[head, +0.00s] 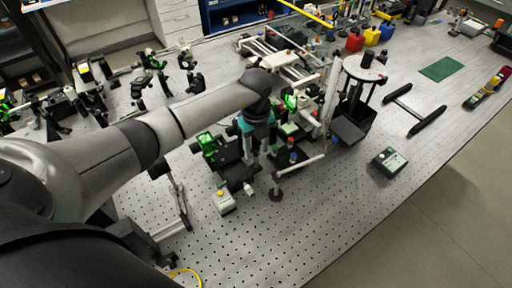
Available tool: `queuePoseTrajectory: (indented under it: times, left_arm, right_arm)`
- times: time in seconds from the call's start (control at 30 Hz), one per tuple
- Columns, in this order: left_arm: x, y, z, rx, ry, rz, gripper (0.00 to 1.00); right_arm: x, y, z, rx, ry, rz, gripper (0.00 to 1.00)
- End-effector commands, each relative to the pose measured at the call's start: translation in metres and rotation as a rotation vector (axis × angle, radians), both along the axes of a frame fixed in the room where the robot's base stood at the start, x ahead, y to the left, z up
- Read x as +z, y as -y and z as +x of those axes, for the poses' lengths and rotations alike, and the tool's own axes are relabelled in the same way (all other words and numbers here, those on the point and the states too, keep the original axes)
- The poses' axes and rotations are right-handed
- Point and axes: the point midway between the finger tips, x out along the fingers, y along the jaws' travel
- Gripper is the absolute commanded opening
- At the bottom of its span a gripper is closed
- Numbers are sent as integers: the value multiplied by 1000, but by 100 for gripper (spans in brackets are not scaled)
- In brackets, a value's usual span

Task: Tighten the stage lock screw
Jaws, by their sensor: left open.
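My left arm reaches in from the left across the optical bench, and its wrist bends down over the crowded middle of the setup. My left gripper (262,152) points down among small stage parts there and is open. Dark stage blocks (230,150) with a green-lit mount (207,144) stand just left of it. I cannot tell whether the fingers touch anything. My right gripper is not in view.
The perforated bench top (330,210) is clear in front. A round-topped stand (365,70) rises behind. Several optic mounts crowd the left. A green mat (441,68) lies far right.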

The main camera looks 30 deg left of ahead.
Motion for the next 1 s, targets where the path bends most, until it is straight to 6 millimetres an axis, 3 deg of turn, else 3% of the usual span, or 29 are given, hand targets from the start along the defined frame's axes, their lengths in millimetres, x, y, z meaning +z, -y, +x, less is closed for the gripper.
queuePoseTrajectory:
  times: [0.3,0.73,1.0]
  left_arm:
    - [-3,0,0,0,0,0,50]
    - [-3,0,0,1,0,0,2]
    - [-3,0,0,1,1,1,0]
  right_arm:
    - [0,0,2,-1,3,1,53]
    - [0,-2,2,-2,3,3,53]
    - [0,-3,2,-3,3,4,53]
